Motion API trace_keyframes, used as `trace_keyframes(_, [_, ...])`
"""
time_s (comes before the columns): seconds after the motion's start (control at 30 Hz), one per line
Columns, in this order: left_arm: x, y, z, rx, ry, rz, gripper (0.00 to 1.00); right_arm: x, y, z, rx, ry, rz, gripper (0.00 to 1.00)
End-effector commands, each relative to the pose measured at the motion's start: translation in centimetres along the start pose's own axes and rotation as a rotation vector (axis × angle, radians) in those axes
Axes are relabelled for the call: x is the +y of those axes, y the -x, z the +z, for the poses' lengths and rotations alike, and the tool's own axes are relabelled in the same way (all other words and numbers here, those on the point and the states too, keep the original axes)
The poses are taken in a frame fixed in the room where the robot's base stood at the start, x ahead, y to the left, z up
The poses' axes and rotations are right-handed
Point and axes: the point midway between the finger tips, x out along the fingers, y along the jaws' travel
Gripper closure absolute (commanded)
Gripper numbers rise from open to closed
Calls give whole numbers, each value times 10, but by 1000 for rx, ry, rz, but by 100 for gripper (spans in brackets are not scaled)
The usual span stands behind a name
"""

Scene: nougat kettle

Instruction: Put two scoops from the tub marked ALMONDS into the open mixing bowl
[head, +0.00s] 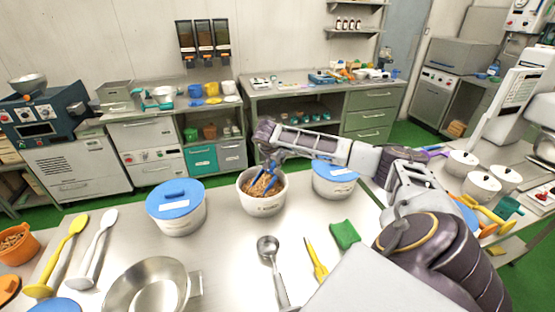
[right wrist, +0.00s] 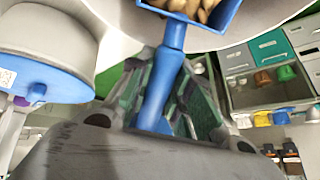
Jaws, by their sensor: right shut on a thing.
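An open white tub (head: 263,207) full of brown nuts stands mid-table; its marking is too small to read. My right gripper (head: 268,160) is over it, shut on the handle of a blue scoop (head: 270,182). The scoop's head is down at the nuts inside the tub. In the right wrist view the blue scoop (right wrist: 163,85) runs up between the fingers, and its head holds several pale nuts (right wrist: 190,8). The open metal mixing bowl (head: 148,288) stands at the front left and looks empty. My left gripper is in neither view.
Blue-lidded white tubs stand left (head: 178,209) and right (head: 333,186) of the open tub. A metal ladle (head: 270,260), a yellow-handled tool (head: 316,262) and a green sponge (head: 344,234) lie in front. Yellow (head: 60,255) and white (head: 97,245) spoons lie left of the bowl.

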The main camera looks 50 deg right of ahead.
Motion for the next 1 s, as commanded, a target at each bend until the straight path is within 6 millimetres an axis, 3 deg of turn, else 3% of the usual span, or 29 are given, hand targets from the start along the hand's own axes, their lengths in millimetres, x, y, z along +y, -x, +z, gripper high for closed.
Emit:
trace_keyframes(0.37, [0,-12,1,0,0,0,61,3,-15,16,0,-1,0,100])
trace_keyframes(1.0, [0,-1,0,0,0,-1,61,8,-30,33,-272,-50,7,100])
